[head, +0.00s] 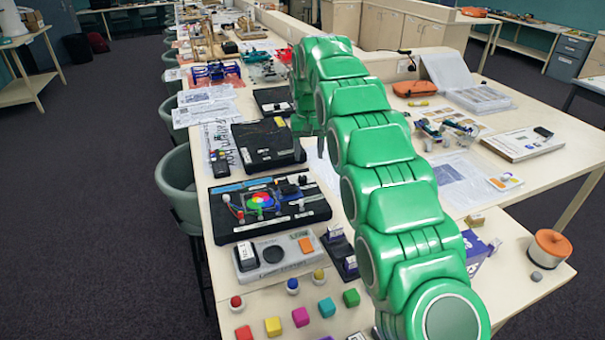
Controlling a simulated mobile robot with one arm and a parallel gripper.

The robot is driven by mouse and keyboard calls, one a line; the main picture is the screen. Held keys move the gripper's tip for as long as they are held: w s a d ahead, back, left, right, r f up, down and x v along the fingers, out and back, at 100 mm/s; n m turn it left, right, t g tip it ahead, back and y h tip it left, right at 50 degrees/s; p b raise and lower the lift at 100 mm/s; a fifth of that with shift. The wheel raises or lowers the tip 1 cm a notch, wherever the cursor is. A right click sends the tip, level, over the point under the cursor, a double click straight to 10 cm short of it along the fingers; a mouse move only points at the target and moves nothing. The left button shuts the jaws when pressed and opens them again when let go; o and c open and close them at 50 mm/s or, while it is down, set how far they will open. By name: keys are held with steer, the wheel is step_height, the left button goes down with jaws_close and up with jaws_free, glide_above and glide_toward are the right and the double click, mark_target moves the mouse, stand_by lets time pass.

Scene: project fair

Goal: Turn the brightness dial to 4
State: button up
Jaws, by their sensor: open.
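I cannot make out which part is the brightness dial; no numbers or pointer are readable. A black board (230,228) with a round colour wheel (260,201) and small knobs and parts lies on the near left of the long table. My green arm rises from the lower right and reaches over the table. My gripper (311,135) points down beyond the black board, open, partly hidden by my arm, and apart from both devices.
Coloured blocks (301,317) and small round-topped pieces (292,286) stand at the table's front. A black case (266,146) lies behind the black board. Chairs (180,180) line the table's left edge. An orange-topped pot (551,246) stands at right.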

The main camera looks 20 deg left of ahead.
mark_target(302, 177)
steer(key=shift+a+f, duration=0.25)
steer(key=shift+a, duration=0.25)
steer(key=shift+a+f, duration=0.25)
steer(key=shift+a, duration=0.25)
steer(key=shift+f, duration=3.85)
steer(key=shift+c, duration=0.4)
steer(key=c, duration=1)
